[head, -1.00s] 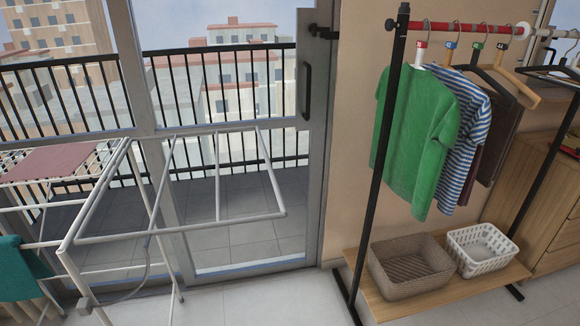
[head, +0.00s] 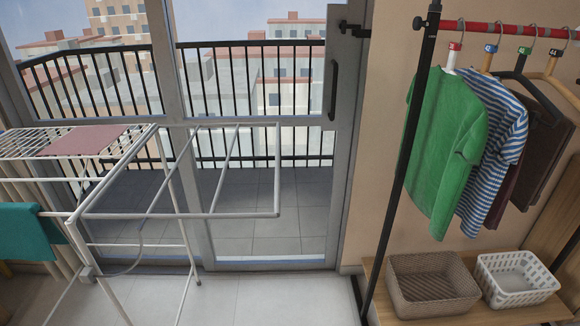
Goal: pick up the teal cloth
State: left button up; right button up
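The teal cloth (head: 30,232) hangs over a low side bar of the white drying rack (head: 180,214) at the left edge of the head view. Its left part is cut off by the picture edge. Neither of my grippers shows in the head view, and nothing touches the cloth in the part I can see.
A dusty pink cloth (head: 82,140) lies flat on the rack's top. A clothes rail on the right carries a green shirt (head: 445,140) and other garments, above a brown basket (head: 430,285) and a white basket (head: 515,280). The tiled floor (head: 270,298) between is clear.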

aim_at(24, 236)
jog(key=u, duration=1.55)
jog(key=i+j, duration=0.55)
jog(key=i, duration=0.2)
